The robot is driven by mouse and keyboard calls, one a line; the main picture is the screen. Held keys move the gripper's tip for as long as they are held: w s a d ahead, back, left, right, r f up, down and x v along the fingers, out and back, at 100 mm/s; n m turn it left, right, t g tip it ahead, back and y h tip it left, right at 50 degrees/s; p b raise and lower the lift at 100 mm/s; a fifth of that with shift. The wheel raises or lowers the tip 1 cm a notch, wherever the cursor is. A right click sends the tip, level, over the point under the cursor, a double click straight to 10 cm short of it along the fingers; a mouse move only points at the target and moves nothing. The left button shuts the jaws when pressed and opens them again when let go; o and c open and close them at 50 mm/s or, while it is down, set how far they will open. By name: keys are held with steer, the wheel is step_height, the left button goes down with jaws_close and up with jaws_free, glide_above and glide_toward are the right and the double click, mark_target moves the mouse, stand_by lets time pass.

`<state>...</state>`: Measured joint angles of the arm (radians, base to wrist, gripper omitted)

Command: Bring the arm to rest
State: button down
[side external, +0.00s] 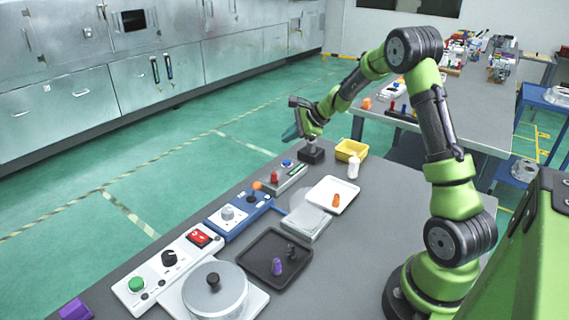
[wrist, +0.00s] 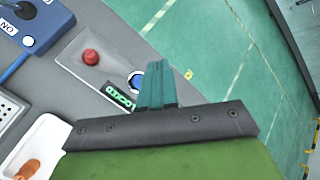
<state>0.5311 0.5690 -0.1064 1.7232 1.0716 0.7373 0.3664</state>
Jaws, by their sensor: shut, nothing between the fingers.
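My gripper (side external: 292,133) is at the far end of the bench in the side view, raised above the surface and tilted toward the floor side. In the wrist view its teal fingers (wrist: 154,85) lie together with nothing between them. In the side view this panel (side external: 287,178) lies just below the gripper. A black block (side external: 311,155) stands beneath my wrist.
A yellow bin (side external: 351,150), a white bottle (side external: 353,167) and a white tray (side external: 322,204) with an orange piece stand nearby. A black tray (side external: 258,265) holds a purple piece and dark pieces.

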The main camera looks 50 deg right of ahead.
stand_by(0.4)
steer(key=s+a+r+n, duration=0.4)
steer(key=s+a+n, duration=0.3)
steer(key=s+a, duration=0.1)
steer(key=s+a+r+n+g, duration=0.1)
steer(key=s+a+r+n, duration=0.4)
steer(key=s+a, duration=0.4)
steer(key=s+a+r+n, duration=0.4)
steer(key=s+a+n, duration=0.4)
steer(key=s, duration=0.1)
steer(key=shift+s+a+r+n+g, duration=0.25)
steer(key=shift+s+a+n+g, duration=0.05)
steer(key=shift+s+a+g, duration=0.1)
